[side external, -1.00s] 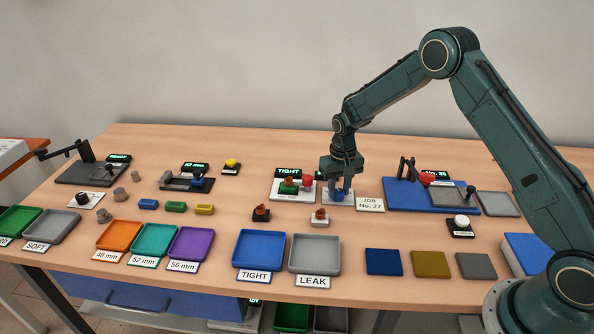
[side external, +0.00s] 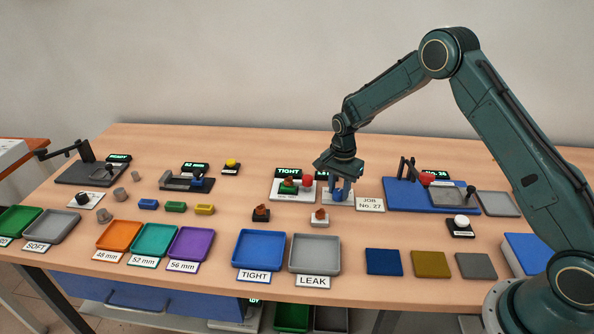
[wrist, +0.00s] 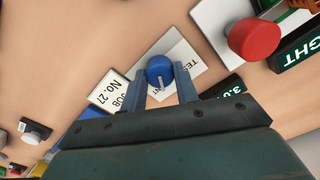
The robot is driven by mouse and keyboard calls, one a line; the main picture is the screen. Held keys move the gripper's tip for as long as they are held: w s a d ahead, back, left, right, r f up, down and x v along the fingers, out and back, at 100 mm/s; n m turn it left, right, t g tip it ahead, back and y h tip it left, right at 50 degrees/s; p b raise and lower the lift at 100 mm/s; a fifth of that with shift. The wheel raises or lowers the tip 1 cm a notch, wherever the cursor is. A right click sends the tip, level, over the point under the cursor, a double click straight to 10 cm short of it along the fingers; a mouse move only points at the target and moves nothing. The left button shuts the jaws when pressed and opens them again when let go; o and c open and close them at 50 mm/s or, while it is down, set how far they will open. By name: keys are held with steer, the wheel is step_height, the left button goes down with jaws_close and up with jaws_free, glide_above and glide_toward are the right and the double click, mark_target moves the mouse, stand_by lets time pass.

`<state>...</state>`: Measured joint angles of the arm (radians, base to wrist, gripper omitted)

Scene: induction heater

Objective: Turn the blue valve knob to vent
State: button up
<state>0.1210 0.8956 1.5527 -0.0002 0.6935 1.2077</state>
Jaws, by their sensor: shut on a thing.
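The blue valve knob (wrist: 160,70) shows in the wrist view, round, with a pale pointer line, on a white plate (wrist: 186,56) with black lettering partly hidden. My gripper (wrist: 163,82) is around the knob, with one finger on each side of it, and is shut on it. In the side external view my gripper (side external: 341,190) points down over the white plate, and its fingers largely hide the knob. The position that the pointer marks cannot be read.
A "TIGHT" display (side external: 288,171) and a red button (side external: 307,182) stand just left of the plate. The "JOB No. 27" card (side external: 370,204) and a blue fixture board (side external: 400,200) lie to the right. Blue (side external: 259,250) and grey (side external: 315,254) trays sit in front.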

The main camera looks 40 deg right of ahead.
mark_target(339, 191)
steer(key=shift+m, duration=1.3)
steer(key=o, duration=1)
step_height(339, 191, up, 14)
steer(key=shift+f, duration=0.1)
